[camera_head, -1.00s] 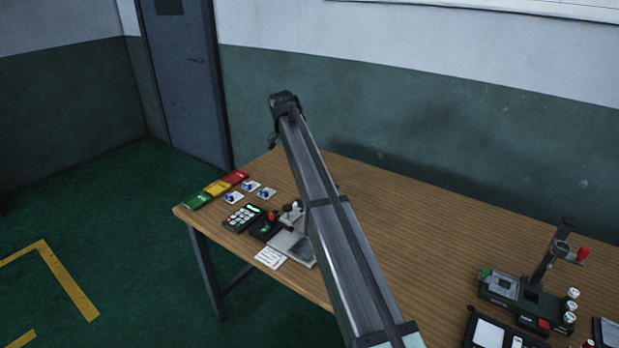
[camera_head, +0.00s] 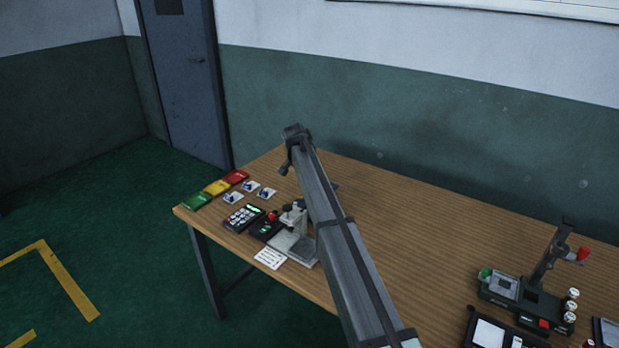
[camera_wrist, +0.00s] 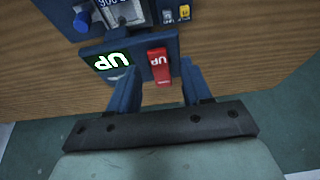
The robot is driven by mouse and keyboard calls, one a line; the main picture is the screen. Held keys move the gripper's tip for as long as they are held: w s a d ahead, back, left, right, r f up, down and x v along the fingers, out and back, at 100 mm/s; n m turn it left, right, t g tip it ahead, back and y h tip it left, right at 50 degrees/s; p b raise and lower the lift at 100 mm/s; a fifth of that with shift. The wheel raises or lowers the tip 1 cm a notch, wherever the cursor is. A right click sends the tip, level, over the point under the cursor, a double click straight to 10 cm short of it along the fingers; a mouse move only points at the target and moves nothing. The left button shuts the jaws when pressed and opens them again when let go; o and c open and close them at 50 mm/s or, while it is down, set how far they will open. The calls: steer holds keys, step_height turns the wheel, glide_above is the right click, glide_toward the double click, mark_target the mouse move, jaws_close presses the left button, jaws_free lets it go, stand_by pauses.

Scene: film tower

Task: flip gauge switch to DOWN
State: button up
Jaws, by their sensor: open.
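In the wrist view the gauge switch (camera_wrist: 159,66) is a red rocker marked UP, the letters inverted in this view, on a dark blue panel. A lit display (camera_wrist: 112,61) beside it on the left also reads UP. My gripper (camera_wrist: 160,78) is open, with one blue finger on each side of the switch's near end. I cannot tell whether either finger touches it. In the head view my arm hides the gripper, and I cannot make out the gauge switch there.
In the wrist view a blue knob (camera_wrist: 82,21) and a dial face (camera_wrist: 120,10) are above the display. Another device (camera_head: 527,300) stands at right.

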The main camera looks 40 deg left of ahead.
steer(key=shift+w+f, duration=0.2)
steer(key=shift+f, duration=0.2)
jaws_close()
